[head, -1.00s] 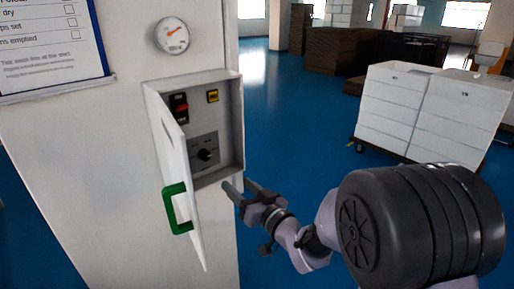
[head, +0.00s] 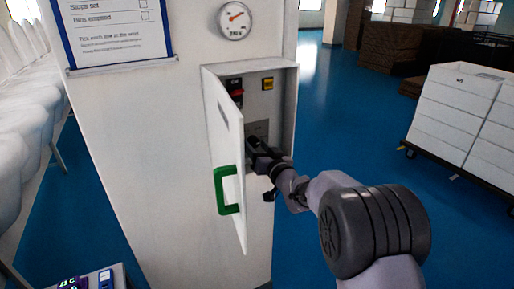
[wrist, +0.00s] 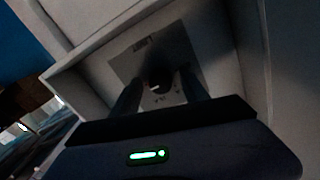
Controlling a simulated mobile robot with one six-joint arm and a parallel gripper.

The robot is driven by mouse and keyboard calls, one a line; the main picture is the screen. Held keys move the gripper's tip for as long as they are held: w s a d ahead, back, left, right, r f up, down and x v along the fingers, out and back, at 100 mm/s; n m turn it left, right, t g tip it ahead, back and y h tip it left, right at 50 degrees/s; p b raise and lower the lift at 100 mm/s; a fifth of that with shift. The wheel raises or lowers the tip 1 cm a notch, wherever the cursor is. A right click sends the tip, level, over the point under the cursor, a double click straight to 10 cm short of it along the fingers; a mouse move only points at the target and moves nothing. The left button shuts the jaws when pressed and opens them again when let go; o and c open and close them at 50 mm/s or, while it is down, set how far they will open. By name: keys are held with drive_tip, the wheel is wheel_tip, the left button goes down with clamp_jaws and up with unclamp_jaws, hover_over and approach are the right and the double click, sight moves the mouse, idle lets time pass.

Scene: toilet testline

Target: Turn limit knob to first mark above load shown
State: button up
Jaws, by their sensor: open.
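In the wrist view, my gripper (wrist: 160,95) is open, one finger on each side of the knob. I cannot tell whether the fingers touch it. A round white dial gauge (head: 235,21) with an orange-red needle is above the box; its figures are too small to read.
The box door (head: 225,160) with a green handle (head: 226,190) hangs open at the left of my gripper. A red-and-black switch (head: 235,90) and a yellow piece (head: 268,84) are above the knob plate. White stacked crates (head: 455,115) stand on the right.

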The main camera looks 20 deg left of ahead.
clamp_jaws()
drive_tip(key=shift+f+n+b, duration=0.15)
drive_tip(key=shift+n+b, duration=0.15)
drive_tip(key=shift+b, duration=0.25)
drive_tip(key=shift+f+n+b, duration=0.1)
drive_tip(key=shift+n+b, duration=0.5)
drive_tip(key=shift+b, duration=0.35)
drive_tip(key=n+b, duration=0.3)
drive_tip(key=b, duration=0.1)
drive_tip(key=shift+n, duration=0.3)
drive_tip(key=n+b, duration=0.3)
drive_tip(key=shift+w+d, duration=0.1)
drive_tip(key=shift+r+n+b, duration=0.2)
drive_tip(key=shift+n+b, duration=0.95)
drive_tip(key=shift+n, duration=0.55)
drive_tip(key=shift+r, duration=0.1)
